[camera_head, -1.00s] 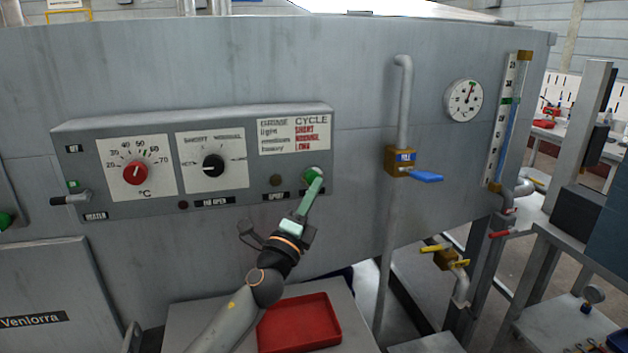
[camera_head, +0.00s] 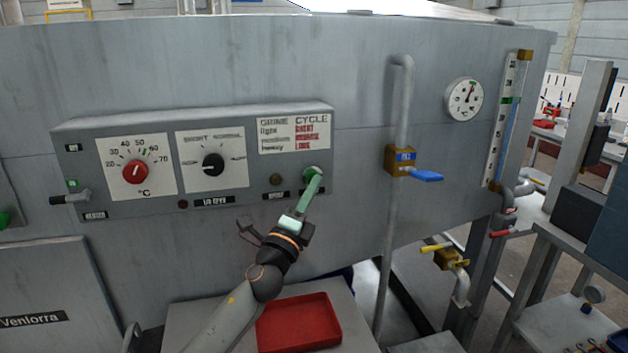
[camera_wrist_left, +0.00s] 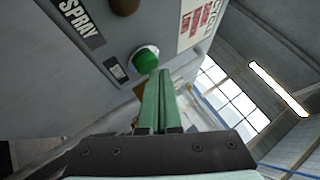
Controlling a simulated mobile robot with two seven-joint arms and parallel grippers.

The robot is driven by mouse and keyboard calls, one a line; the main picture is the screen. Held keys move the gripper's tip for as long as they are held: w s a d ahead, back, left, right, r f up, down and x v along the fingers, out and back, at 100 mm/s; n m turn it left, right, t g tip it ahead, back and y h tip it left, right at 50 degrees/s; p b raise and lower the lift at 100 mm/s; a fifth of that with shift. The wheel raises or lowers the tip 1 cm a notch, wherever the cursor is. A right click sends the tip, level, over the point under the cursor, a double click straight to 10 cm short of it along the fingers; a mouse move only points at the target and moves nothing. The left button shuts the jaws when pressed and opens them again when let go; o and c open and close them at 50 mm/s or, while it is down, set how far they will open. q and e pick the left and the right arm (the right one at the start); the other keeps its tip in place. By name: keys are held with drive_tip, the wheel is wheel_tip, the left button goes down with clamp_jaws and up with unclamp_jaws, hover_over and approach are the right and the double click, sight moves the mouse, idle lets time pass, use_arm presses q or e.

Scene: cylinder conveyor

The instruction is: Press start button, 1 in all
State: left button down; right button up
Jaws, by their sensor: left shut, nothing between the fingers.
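The green start button (camera_wrist_left: 146,59) sits in a pale ring on the machine's control panel, beside a START label (camera_wrist_left: 116,70) in the left wrist view. In the head view, the button (camera_head: 311,172) shows at the panel's lower right, partly covered by my fingertips. My left gripper (camera_head: 315,180) is shut and empty, its green fingers pointing up at the button. In the left wrist view, the fingertips (camera_wrist_left: 160,72) are right by the button's lower right edge. I cannot tell whether they touch it. My right gripper is not in view.
The panel also has a red temperature knob (camera_head: 135,172), a black cycle knob (camera_head: 213,165) and a brown button (camera_head: 276,180) left of the start button. A pipe with a blue-handled valve (camera_head: 400,161) stands to the right. A red tray (camera_head: 299,322) lies below my arm.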

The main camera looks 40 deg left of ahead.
use_arm(q)
drive_tip(key=shift+w+a, duration=0.35)
drive_tip(key=shift+a, duration=0.05)
idle(0.8)
idle(0.3)
drive_tip(key=shift+s+d, duration=0.65)
drive_tip(key=shift+d, duration=0.05)
drive_tip(key=shift+s+d+p, duration=0.55)
drive_tip(key=shift+s+d, duration=1.05)
drive_tip(key=shift+d, duration=0.3)
